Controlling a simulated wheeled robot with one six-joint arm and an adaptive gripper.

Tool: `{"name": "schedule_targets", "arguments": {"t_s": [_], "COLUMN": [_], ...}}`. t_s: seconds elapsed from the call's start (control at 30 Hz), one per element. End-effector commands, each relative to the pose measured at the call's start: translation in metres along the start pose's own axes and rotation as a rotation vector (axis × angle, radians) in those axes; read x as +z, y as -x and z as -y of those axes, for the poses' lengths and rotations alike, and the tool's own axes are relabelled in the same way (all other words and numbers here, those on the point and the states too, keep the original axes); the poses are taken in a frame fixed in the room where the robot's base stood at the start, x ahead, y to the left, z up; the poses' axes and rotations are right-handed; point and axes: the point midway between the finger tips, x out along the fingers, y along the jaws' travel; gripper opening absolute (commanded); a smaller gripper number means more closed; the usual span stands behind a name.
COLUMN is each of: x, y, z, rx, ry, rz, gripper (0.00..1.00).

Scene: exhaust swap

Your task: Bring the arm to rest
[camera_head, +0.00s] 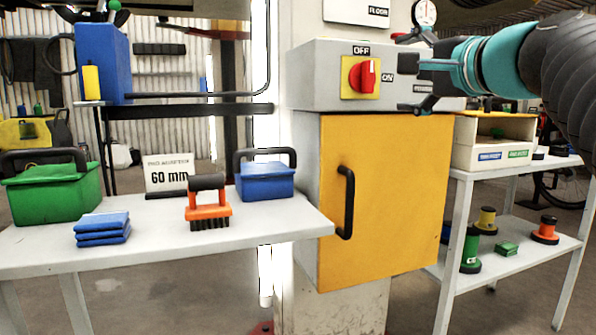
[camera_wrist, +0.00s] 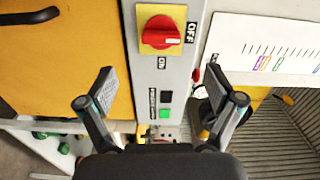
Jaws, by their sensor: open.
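My gripper (camera_head: 410,86) is open and empty, held in front of the grey switch box at its right part. In the wrist view its two fingers stand wide apart (camera_wrist: 160,92) with nothing between them. The red rotary switch (camera_head: 363,75) on its yellow plate is just left of the gripper in the head view, and apart from it. The switch also shows in the wrist view (camera_wrist: 162,33), beyond the fingertips, with OFF and ON labels beside it. My arm comes in from the upper right.
A yellow cabinet door (camera_head: 385,200) with a black handle is below the switch box. A table (camera_head: 150,260) at left bears a green box (camera_head: 52,190), a blue box (camera_head: 266,180), blue pads (camera_head: 103,229) and an orange brush (camera_head: 208,210). A shelf (camera_head: 525,255) with coloured spools stands at right.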

Motion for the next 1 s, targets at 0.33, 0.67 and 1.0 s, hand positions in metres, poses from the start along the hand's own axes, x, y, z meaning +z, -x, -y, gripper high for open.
{"name": "schedule_targets", "arguments": {"t_s": [0.33, 0.67, 1.0], "x": [-0.009, 0.055, 0.105], "y": [0.013, 0.114, 0.179], "z": [-0.178, -0.339, -0.372], "rx": [0.479, 0.955, 1.033], "ry": [0.411, 0.895, 1.147], "rz": [0.039, 0.394, 0.612], "gripper": [0.92, 0.92, 0.92]}}
